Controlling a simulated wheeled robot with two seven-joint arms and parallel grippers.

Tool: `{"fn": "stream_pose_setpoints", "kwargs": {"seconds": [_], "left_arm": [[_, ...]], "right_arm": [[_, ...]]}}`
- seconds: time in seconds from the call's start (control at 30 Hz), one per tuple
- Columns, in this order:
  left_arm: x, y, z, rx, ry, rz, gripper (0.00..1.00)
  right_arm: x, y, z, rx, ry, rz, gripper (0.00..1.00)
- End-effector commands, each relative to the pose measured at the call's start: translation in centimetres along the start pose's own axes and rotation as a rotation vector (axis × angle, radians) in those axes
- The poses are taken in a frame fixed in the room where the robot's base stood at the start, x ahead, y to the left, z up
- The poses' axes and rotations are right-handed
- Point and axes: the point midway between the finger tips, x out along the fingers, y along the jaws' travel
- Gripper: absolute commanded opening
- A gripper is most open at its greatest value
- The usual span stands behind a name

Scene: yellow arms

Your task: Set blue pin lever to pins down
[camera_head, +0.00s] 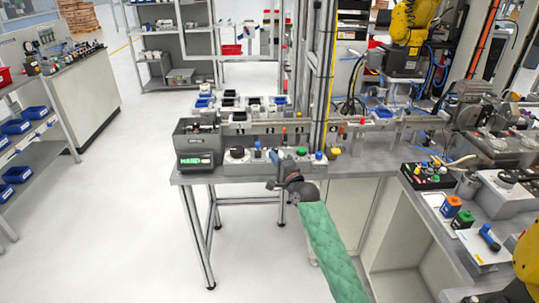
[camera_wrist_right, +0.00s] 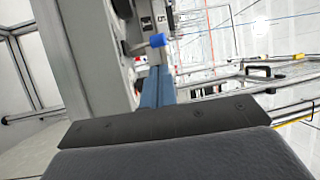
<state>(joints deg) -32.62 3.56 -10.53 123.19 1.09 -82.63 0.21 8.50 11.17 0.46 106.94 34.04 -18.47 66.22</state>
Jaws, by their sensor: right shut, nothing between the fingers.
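My right gripper (camera_head: 274,158) is at the front edge of the grey control panel on the bench, at the end of my green-sleeved arm. Its fingers are shut and empty. In the right wrist view the shut blue-grey fingers (camera_wrist_right: 157,88) point at a small lever with a blue tip (camera_wrist_right: 157,41), just beyond them. I cannot tell whether they touch. In the head view a small blue-topped lever (camera_head: 257,145) stands on the panel just left of the fingertips. Its exact setting is too small to read. My left gripper is not in view.
The panel also carries a black knob (camera_head: 237,152), a green button (camera_head: 301,151) and another blue knob (camera_head: 318,155). A grey box with a green display (camera_head: 195,160) stands at the left. Yellow robot arms (camera_head: 408,22) stand at the right. Open floor lies at the left front.

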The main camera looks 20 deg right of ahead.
Motion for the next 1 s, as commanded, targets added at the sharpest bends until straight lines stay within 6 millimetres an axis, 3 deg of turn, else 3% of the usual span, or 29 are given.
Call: {"fn": "stream_pose_setpoints", "kwargs": {"seconds": [0.23,0.77,1.0], "left_arm": [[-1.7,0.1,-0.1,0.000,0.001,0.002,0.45],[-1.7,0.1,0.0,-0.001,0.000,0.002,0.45],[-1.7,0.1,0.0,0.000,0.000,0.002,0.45]], "right_arm": [[-1.5,0.0,0.0,0.000,0.001,-0.001,0.00],[-1.5,-0.1,0.0,-0.010,0.000,-0.001,0.00],[-1.6,1.5,0.6,-0.213,-0.042,0.078,0.00]]}}
